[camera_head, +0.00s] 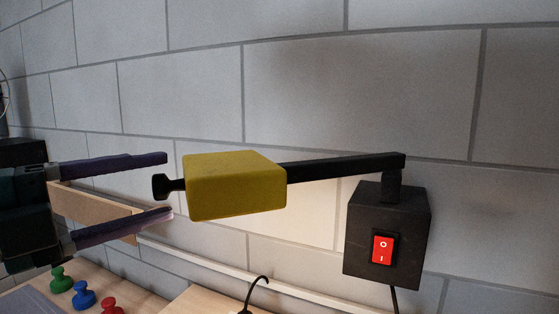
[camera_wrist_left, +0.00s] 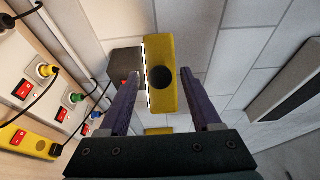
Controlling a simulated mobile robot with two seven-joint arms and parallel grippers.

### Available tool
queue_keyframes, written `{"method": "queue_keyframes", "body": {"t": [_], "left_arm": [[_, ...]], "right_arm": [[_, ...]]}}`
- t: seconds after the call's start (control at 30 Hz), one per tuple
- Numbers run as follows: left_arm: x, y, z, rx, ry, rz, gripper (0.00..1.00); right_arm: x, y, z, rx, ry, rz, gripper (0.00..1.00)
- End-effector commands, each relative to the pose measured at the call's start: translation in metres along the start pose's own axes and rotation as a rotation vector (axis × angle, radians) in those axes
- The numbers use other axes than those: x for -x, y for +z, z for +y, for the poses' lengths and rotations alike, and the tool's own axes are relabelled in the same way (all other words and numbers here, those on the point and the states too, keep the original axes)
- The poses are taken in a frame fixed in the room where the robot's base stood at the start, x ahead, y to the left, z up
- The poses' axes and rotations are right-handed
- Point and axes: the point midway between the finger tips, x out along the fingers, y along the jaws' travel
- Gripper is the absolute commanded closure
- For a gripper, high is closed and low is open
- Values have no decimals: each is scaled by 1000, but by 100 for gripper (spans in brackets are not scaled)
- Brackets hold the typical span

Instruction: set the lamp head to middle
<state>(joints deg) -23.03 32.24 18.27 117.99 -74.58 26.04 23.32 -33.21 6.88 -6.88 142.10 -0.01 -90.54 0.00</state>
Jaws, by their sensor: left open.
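The lamp head (camera_head: 235,186) is a yellow block on a black arm (camera_head: 340,166). The arm runs to a black wall box (camera_head: 388,235) with a red rocker switch (camera_head: 382,249). A black knob (camera_head: 162,187) sticks out of the head's left end. My left gripper (camera_head: 168,185) is open, its two purple fingers above and below the knob, apart from it. In the left wrist view the lamp head (camera_wrist_left: 160,74) shows end-on between the fingers, with a lit strip along its left edge and the round knob (camera_wrist_left: 163,79) facing me. My right gripper is not in view.
Green (camera_head: 61,279), blue (camera_head: 84,295) and red (camera_head: 111,305) knobs stand on a wooden surface at lower left. A black hook-shaped wire (camera_head: 257,291) rises at bottom centre. In the left wrist view, sockets with plugs and red switches (camera_wrist_left: 22,89) line the left. The wall above is clear.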

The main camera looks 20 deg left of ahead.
Motion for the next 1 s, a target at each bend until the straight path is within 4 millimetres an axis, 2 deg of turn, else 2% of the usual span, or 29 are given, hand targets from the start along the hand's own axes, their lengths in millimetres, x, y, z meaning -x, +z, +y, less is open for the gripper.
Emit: {"method": "queue_keyframes", "body": {"t": [0.1, 0.3, 0.7, 1.0], "left_arm": [[-20, 1, -5, 2, -5, -2, 35], [-42, 1, -2, 3, -3, -2, 35], [-49, 0, 0, 2, -1, -1, 35], [-49, 0, 0, 2, -1, -1, 69]], "right_arm": [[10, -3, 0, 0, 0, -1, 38], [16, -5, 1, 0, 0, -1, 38], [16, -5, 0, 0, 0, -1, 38], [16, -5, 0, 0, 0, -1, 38]]}}
